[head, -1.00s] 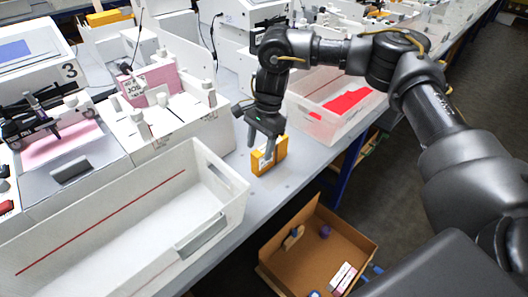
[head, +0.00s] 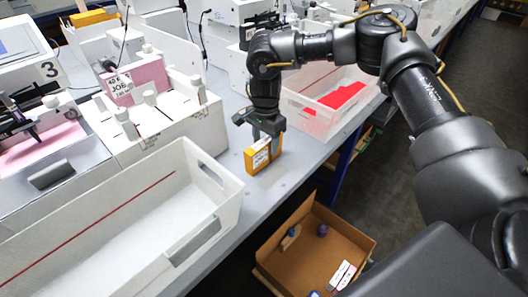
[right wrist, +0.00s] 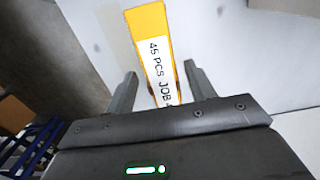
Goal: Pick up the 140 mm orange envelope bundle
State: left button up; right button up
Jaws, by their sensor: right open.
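The orange envelope bundle (head: 258,158) stands upright on the grey table, between the white bin and the clear tray. In the right wrist view the bundle (right wrist: 146,25) shows its narrow top with a white label reading "45 PCS JOB". My right gripper (head: 264,138) is over the bundle, pointing down. In the right wrist view its two open fingers (right wrist: 158,88) stand on either side of the bundle, with a gap visible on the left. Whether either finger touches the bundle I cannot tell. My left gripper is not in view.
A long white bin (head: 130,200) stands at the left front. A clear tray with red contents (head: 318,105) stands behind to the right. The plotter station with a pink job card (head: 135,82) is at the left. An open cardboard box (head: 340,236) sits below the table edge.

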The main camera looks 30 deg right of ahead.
aim_at(264, 153)
jog(key=shift+f, duration=0.45)
notch_tip(264, 153, down, 4)
jog(key=shift+w+a+r+p, duration=0.1)
jog(key=shift+w+r+p, duration=0.1)
jog(key=shift+p, duration=0.25)
jog(key=shift+f, duration=0.3)
jog(key=shift+s, duration=0.1)
jog(key=shift+c, duration=1.3)
jog(key=c, duration=0.7)
jog(key=shift+c, duration=0.9)
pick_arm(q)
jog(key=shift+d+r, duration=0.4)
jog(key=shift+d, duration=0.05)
